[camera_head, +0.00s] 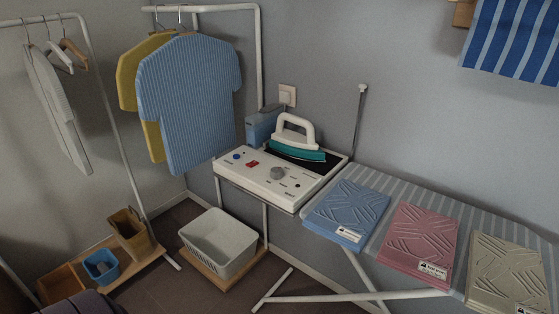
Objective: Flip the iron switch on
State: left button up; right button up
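The iron (296,138), with a white handle and teal body, rests on a dark pad on top of the white ironing station (308,187). The station's front panel carries a red switch (252,164), a blue round button (236,156), a grey knob (278,173) and small dark marks. The red switch is too small to tell which way it is set. Neither of my grippers shows in the head view.
A striped ironing board (415,194) with blue, pink and beige folded cloths extends right from the station. Clothes racks with hanging shirts (190,100) are at left. A wall socket (287,95) is behind.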

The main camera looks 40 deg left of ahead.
aim_at(250, 164)
jog(key=u, duration=1.4)
